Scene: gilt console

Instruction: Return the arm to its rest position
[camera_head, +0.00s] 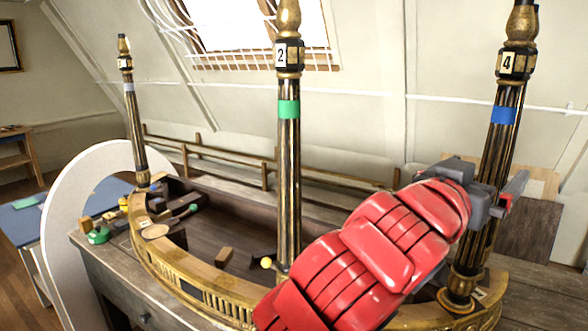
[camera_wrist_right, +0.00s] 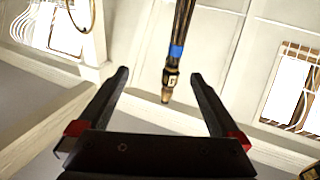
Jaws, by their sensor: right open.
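My right arm, with red covers, reaches up from the bottom of the head view to the right. Its gripper (camera_head: 508,190) is beside the blue-banded post marked 4 (camera_head: 502,116) and overlaps it in the picture. In the right wrist view the two dark fingers (camera_wrist_right: 160,76) are wide apart with nothing held. A blue-banded post (camera_wrist_right: 178,50) shows upside down beyond and between them. It looks apart from the fingers, though the depth is hard to judge. My left gripper is not in view.
A gilt curved console (camera_head: 187,278) bears the green-banded post marked 2 (camera_head: 289,140) and a thinner post (camera_head: 134,125) at left. Small objects, including a green one (camera_head: 98,237), lie at its left end. A white arch (camera_head: 62,210) and a blue table (camera_head: 22,226) stand left.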

